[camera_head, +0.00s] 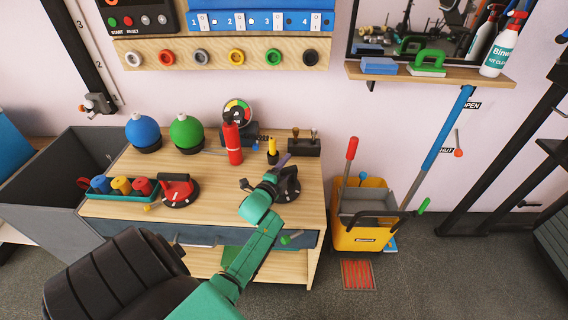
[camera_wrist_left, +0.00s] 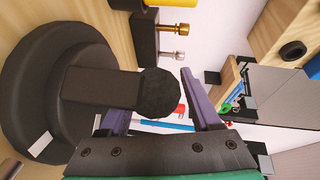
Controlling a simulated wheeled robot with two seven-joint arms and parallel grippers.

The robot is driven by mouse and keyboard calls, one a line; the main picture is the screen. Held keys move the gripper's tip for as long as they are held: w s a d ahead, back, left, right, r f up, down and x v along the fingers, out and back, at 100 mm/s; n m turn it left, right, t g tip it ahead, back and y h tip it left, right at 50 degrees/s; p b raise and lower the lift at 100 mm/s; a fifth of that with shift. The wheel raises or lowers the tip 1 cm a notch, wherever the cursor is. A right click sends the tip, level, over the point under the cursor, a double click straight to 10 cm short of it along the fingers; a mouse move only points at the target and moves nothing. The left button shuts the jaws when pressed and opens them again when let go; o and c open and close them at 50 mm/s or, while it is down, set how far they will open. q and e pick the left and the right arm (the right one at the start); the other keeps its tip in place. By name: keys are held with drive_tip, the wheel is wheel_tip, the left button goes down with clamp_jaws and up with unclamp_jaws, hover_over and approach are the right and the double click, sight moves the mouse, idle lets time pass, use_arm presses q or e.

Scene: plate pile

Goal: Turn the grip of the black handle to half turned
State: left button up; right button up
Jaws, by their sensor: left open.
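The black handle (camera_head: 291,186) stands on the right part of the wooden workbench, partly hidden behind my left gripper in the head view. In the left wrist view the black handle (camera_wrist_left: 95,88) fills the left side: a round base with a white mark on its rim and a bar-like grip ending in a round knob. My left gripper (camera_head: 277,170) is open. Its purple fingers (camera_wrist_left: 158,98) show on either side of the knob end in the wrist view; I cannot tell whether they touch it. My right gripper is not in view.
A red handle (camera_head: 180,190) sits left on the workbench (camera_head: 220,170). A red bottle (camera_head: 232,143), a yellow-black item (camera_head: 272,152) and a dark block with metal knobs (camera_head: 304,146) stand behind. A yellow mop bucket (camera_head: 360,238) stands on the floor at right.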

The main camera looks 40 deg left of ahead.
use_arm(q)
drive_tip(key=p+v, duration=0.1)
drive_tip(key=v, duration=1.3)
drive_tip(key=shift+s+d+r, duration=0.1)
drive_tip(key=shift+s, duration=0.15)
